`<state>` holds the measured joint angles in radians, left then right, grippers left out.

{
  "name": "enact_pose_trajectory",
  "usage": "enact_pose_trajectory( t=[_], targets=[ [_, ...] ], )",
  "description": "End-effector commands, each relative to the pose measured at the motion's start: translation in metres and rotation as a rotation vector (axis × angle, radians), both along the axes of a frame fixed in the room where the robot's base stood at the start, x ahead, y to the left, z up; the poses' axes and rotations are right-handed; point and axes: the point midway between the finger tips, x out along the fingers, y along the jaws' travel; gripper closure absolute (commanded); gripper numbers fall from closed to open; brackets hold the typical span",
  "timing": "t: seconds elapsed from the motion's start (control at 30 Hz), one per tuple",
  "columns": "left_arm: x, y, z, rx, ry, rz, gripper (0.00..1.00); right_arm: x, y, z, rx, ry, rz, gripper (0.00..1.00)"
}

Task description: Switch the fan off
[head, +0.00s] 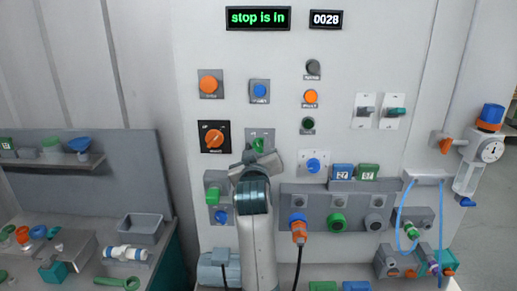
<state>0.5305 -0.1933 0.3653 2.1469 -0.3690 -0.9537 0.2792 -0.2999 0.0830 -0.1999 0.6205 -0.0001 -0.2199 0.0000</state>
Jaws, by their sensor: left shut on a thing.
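My left gripper (260,158) is at the middle of the light grey wall panel (275,110), its arm rising from below. Its jaws are shut on a green control on a small grey plate (250,133). The gripper hides most of that control, so its position cannot be told. The plates' labels are too small to read, so I cannot tell which control is marked for the fan. A display (258,18) reads "stop is in". My right gripper is not in view.
Close by are an orange rotary knob (213,138) on a black plate, a green-and-blue switch box (217,195) and a blue knob (313,165). Lower right, an orange plug (299,232) has a hanging black cable. A bench (90,275) with loose parts stands left.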

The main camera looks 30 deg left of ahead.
Motion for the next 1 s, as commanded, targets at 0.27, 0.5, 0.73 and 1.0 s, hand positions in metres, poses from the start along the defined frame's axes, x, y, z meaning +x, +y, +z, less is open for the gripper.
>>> enact_pose_trajectory(
  t=[0.27,0.5,0.73,1.0],
  targets=[
    [-0.0004,0.0008,-0.0009,-0.092,-0.055,0.000,0.87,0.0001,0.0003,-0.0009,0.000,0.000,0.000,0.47],
    [-0.0005,0.0010,-0.0009,-0.105,-0.064,0.000,0.87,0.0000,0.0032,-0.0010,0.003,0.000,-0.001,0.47],
    [-0.0003,0.0009,-0.0010,-0.104,-0.063,0.000,0.87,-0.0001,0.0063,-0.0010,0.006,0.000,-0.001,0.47],
    [-0.0005,0.0010,-0.0008,-0.104,-0.063,0.000,0.46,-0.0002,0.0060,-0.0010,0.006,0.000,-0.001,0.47]
  ],
)
